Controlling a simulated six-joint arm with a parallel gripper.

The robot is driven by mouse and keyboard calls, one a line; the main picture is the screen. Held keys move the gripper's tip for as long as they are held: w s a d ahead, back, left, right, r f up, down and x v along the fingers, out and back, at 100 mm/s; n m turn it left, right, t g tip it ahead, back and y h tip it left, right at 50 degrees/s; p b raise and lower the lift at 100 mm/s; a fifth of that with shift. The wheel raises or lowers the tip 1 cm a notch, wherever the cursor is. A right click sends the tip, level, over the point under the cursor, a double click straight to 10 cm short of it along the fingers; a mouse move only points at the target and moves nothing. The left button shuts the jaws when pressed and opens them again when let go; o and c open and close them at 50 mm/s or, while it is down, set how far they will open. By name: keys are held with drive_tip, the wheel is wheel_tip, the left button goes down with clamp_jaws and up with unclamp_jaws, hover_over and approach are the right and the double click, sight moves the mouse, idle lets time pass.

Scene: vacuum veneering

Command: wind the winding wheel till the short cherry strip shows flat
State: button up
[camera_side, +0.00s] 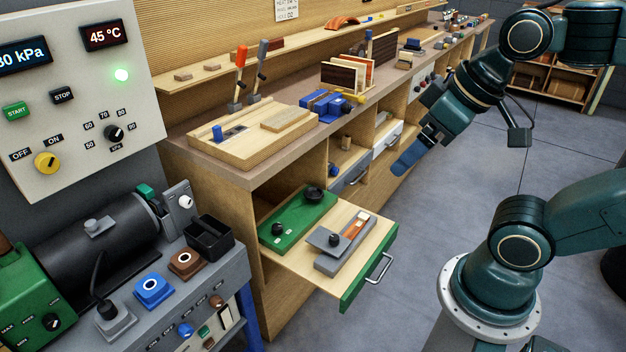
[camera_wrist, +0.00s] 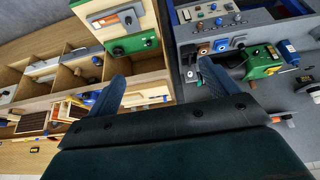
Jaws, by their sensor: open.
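A pulled-out drawer (camera_side: 385,262) holds a green board (camera_side: 290,222) with a black round wheel (camera_side: 313,193), probably the winding wheel. Beside it is a grey fixture (camera_side: 330,262) with a black knob (camera_side: 334,240) and a narrow window showing an orange-red strip (camera_side: 356,226), probably the cherry strip. I cannot tell how flat it lies. The green board also shows in the wrist view (camera_wrist: 138,42). My gripper (camera_side: 398,168) hangs in the air right of and above the drawer, apart from it. Its two blue fingers are spread and empty in the wrist view (camera_wrist: 160,72).
The wooden bench (camera_side: 235,172) carries a light wood block, levers and a blue vice (camera_side: 325,104). A control panel (camera_side: 80,90) with a lit green lamp stands at left, above a dark cylindrical machine (camera_side: 105,240). The floor right of the drawer is clear.

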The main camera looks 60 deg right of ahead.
drive_tip(key=shift+w, duration=0.1)
drive_tip(key=w, duration=0.1)
drive_tip(key=m+g+h, duration=0.2)
drive_tip(key=m, duration=0.4)
hover_over(314, 192)
drive_tip(key=s+a, duration=0.4)
drive_tip(key=s, duration=0.1)
wheel_tip(314, 192, down, 32)
drive_tip(key=shift+d+f+m+h, duration=0.3)
drive_tip(key=shift+d, duration=0.1)
drive_tip(key=shift+x, duration=6.9)
